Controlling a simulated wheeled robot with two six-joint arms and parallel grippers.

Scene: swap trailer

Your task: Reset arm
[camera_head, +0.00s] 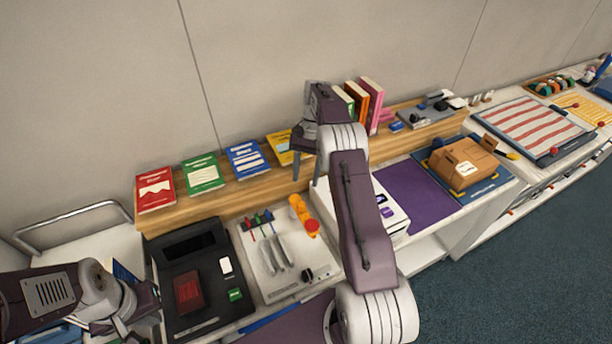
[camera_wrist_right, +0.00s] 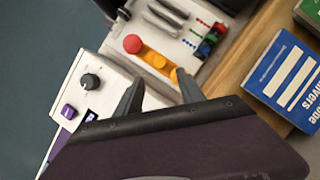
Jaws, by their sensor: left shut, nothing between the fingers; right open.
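My right arm reaches up through the middle of the head view. Its gripper (camera_head: 308,172) hangs, fingers down, above the wooden shelf and beside the white box. The right wrist view shows the two fingers (camera_wrist_right: 160,92) apart with nothing between them, over the edge of the panel with the orange and red part (camera_wrist_right: 150,52). My left gripper (camera_head: 148,300) is low at the left, next to the black tray (camera_head: 190,327). It is shut and appears empty; its fingertips are hard to make out.
The wooden shelf (camera_head: 225,199) carries red (camera_head: 155,190), green (camera_head: 203,173), blue (camera_head: 246,159) and yellow (camera_head: 281,146) booklets, and upright books (camera_head: 371,100). A white box (camera_head: 391,211), purple mat (camera_head: 412,195) and brown parcel (camera_head: 463,164) lie right of my right arm.

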